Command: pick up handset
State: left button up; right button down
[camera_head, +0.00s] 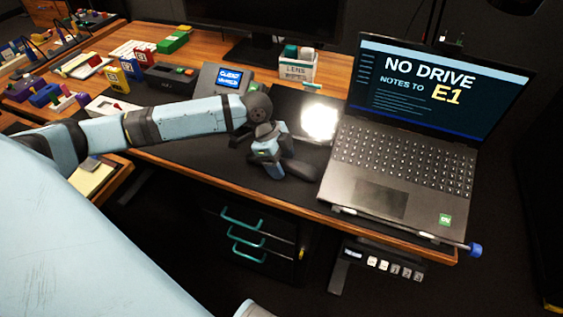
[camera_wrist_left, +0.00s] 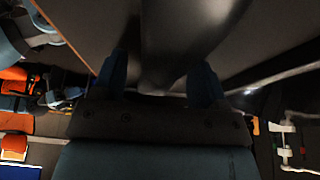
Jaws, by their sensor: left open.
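I cannot pick out the handset with certainty. A grey desk device with a lit blue screen (camera_head: 229,78) stands at the middle back of the desk, partly behind my left arm. My right gripper is not in view.
An open laptop (camera_head: 400,175) stands at the right of the wooden desk (camera_head: 320,68). A white box (camera_head: 298,66) and a monitor are at the back. Colourful blocks and small devices crowd the left. Drawers with teal handles (camera_head: 246,237) are below the front edge.

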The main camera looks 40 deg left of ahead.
pick_arm(q)
jog(key=c, duration=1.1)
jog(key=shift+f, duration=0.1)
